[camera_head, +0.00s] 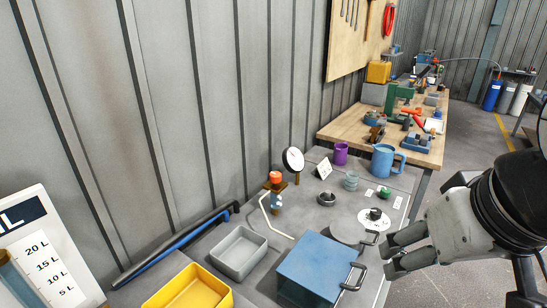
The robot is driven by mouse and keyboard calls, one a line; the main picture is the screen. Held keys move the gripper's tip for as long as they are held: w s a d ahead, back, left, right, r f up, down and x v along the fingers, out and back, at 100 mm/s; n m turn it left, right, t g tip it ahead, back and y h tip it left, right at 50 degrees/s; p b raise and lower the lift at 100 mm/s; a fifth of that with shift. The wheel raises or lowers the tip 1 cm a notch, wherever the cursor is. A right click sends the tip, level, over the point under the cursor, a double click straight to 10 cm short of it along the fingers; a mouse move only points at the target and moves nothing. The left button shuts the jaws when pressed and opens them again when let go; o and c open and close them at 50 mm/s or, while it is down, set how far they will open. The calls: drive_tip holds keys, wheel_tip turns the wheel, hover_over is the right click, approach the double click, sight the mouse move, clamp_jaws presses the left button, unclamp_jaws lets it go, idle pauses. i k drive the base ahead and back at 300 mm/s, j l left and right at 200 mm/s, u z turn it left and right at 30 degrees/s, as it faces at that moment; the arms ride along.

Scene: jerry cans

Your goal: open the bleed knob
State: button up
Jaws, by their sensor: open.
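Several knob-like parts sit on the grey bench (317,177); no readable label marks one as the bleed knob. A dark knob (375,214) sits on a round white dial plate. A second dark knob (326,198) is left of it, and a small green one (384,191) is behind it. A red-topped brass fitting (275,179) stands at the bench's left, below a round gauge (293,160). My gripper (388,257) is open and empty at the bench's right edge, in front of the dial plate, pointing left. It appears apart from every knob.
A blue box (318,268) with dark handles is left of my gripper. A grey tray (239,252) and yellow bin (190,289) are farther left. A blue mug (383,160) and purple cup (340,153) stand behind. A wooden workbench (350,128) with tools is beyond.

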sight(275, 177)
drive_tip(key=k, duration=0.65)
drive_tip(key=l+u, duration=0.15)
drive_tip(key=u, duration=1.4)
drive_tip(key=l, duration=0.95)
drive_tip(key=l+u, duration=0.15)
drive_tip(key=l, duration=0.8)
drive_tip(key=k+l, duration=0.15)
drive_tip(key=l, duration=0.8)
